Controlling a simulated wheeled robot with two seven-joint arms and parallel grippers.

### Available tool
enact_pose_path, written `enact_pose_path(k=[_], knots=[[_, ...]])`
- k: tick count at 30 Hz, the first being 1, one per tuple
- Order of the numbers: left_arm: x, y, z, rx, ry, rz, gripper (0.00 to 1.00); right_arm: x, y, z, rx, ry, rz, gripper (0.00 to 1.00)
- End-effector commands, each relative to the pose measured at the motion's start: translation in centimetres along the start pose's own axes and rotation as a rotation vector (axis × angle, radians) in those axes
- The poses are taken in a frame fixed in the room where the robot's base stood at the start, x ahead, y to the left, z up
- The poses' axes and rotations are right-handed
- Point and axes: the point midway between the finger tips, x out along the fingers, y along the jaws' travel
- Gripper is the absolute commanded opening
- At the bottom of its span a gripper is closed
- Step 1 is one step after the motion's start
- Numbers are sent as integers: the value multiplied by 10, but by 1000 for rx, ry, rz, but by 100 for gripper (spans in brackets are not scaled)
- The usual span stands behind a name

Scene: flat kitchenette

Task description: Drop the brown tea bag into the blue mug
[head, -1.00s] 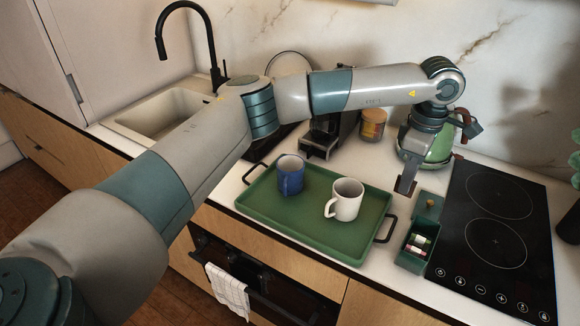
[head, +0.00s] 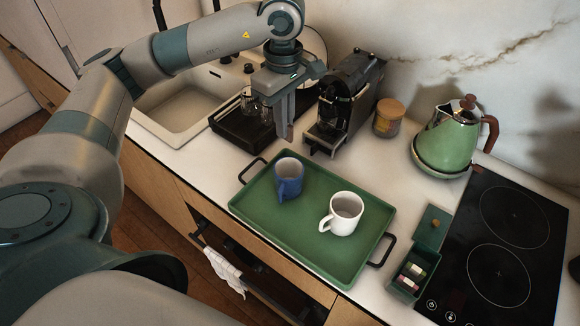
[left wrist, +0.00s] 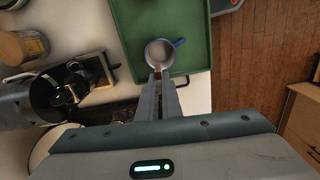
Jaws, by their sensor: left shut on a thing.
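The blue mug (head: 288,186) stands upright on the left part of the green tray (head: 262,226). Its open top shows in the left wrist view (left wrist: 160,53). My left gripper (head: 285,134) is above and just behind the blue mug in the head view, pointing down. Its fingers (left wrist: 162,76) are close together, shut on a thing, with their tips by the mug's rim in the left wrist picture. The brown tea bag itself cannot be made out; it is hidden at the fingertips. My right gripper is not in view.
A white mug (head: 343,212) stands on the tray's right part. The green tea box (head: 402,288) with several packets is right of the tray. A coffee machine (head: 345,105), jar (head: 388,118) and green kettle (head: 446,140) stand behind. The black cooktop (head: 500,240) is at right.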

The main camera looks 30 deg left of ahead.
Motion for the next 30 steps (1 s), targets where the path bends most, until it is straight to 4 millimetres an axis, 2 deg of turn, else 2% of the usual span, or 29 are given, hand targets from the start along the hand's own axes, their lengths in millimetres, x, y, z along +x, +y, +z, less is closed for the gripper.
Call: enact_pose_path(k=[3, 17, 23, 30], knots=[[-2, -5, -4, 1, 0, -1, 0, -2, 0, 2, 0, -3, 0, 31], [2, -5, -4, 1, 0, -1, 0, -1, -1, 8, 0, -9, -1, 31], [14, -5, -4, 1, 0, -1, 0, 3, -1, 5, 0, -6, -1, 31], [37, -5, -4, 1, 0, -2, 0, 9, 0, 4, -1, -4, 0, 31]])
